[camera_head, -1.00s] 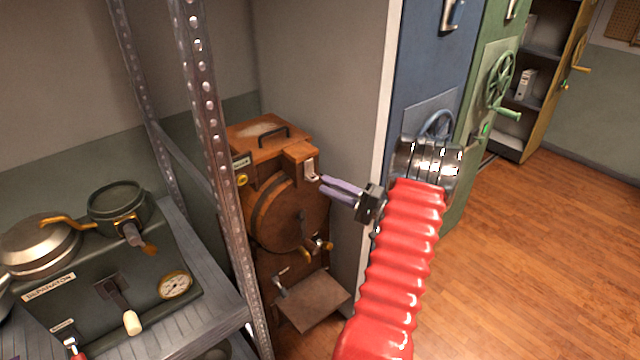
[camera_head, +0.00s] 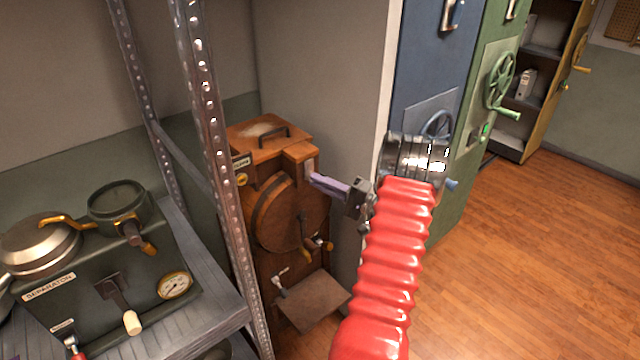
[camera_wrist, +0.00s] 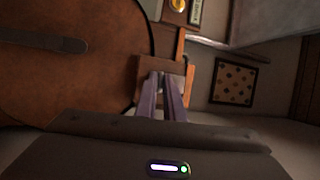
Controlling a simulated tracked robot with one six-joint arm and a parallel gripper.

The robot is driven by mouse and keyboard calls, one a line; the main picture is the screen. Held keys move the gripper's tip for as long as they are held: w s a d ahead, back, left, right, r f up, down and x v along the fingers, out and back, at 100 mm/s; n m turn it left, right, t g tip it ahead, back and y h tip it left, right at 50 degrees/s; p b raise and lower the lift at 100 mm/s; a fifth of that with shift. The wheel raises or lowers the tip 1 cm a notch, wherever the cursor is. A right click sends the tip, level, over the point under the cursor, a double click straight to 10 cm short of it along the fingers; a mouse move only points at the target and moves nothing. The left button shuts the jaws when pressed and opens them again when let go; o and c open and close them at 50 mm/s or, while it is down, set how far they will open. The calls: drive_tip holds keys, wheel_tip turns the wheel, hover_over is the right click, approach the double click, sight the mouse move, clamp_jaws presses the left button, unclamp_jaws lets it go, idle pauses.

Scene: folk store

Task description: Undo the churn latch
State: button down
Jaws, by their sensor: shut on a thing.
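The churn (camera_head: 290,210) is a brown wooden cabinet with a round front drum, beyond the metal rack. Its latch (camera_head: 309,167) is a small pale metal piece on the upper right block, partly hidden by my fingers. My gripper (camera_head: 313,179) reaches in from the right with purple fingers, shut on the latch. In the wrist view the two fingers (camera_wrist: 163,82) meet the wooden latch block (camera_wrist: 178,67), and the round drum (camera_wrist: 80,60) fills the left. The latch itself is hard to make out there, between the fingertips.
A perforated rack post (camera_head: 210,150) stands just left of the churn. A separator (camera_head: 100,290) sits on the shelf at left. A grey wall (camera_head: 330,70) backs the churn, with blue (camera_head: 430,60) and green cabinets (camera_head: 492,50) at right. The wooden floor (camera_head: 530,250) is clear.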

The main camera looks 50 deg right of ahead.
drive_tip(key=shift+s+a+r+g, duration=0.1)
drive_tip(key=shift+s+r+g, duration=0.1)
drive_tip(key=shift+g, duration=0.1)
idle(0.6)
wheel_tip(320, 180, up, 8)
drive_tip(key=s+m+g, duration=0.1)
drive_tip(key=m+g, duration=0.3)
drive_tip(key=g, duration=0.9)
drive_tip(key=shift+r, duration=0.15)
drive_tip(key=shift+a, duration=0.1)
idle(0.4)
drive_tip(key=c, duration=1.9)
unclamp_jaws()
drive_tip(key=shift+s, duration=0.1)
